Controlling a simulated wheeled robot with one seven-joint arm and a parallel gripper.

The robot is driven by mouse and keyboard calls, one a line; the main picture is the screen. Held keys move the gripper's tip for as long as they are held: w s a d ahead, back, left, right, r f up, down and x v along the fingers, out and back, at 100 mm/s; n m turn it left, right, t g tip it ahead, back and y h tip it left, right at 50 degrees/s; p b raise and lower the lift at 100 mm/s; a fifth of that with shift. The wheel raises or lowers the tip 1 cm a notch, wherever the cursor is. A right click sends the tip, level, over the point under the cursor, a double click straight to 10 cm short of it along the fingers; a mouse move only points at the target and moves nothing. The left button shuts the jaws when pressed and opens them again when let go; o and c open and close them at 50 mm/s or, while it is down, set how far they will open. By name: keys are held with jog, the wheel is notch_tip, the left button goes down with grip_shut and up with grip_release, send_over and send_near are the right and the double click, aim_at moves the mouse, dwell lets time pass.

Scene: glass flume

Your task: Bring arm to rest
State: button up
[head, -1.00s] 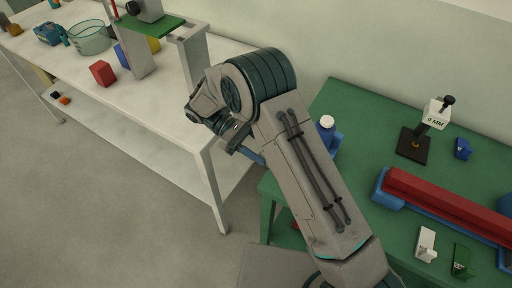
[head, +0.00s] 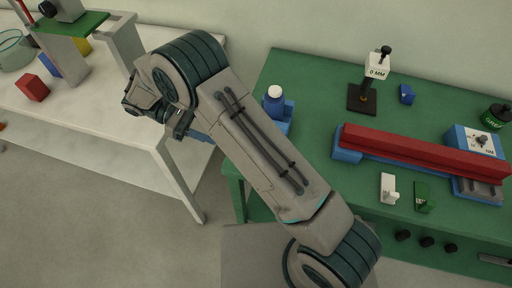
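My arm reaches up from the bottom of the head view, in front of the gap between the white bench (head: 95,122) and the green table (head: 300,72). It is bent at the elbow, and its far part is folded behind the upper link. My gripper is mostly hidden behind the arm, so I cannot see its fingertips or whether they hold anything. A blue piece shows just below the wrist, but I cannot tell what it is part of.
On the green table stand a white-capped blue bottle (head: 274,96), a gauge stand (head: 370,85), a long red bar (head: 425,152) on a blue base, and small white (head: 388,188) and green (head: 424,197) pieces. A red block (head: 32,88) lies on the white bench. Grey floor is clear at lower left.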

dwell(0.4)
jog(key=s+d+r+m+y, duration=0.1)
jog(key=d+r+m+y, duration=0.55)
jog(key=d, duration=0.65)
jog(key=s+d+r+m+t+y, duration=0.7)
jog(key=s+d+t, duration=0.1)
jog(key=s+d, duration=0.2)
jog(key=shift+s+d, duration=0.2)
jog(key=shift+d, duration=0.5)
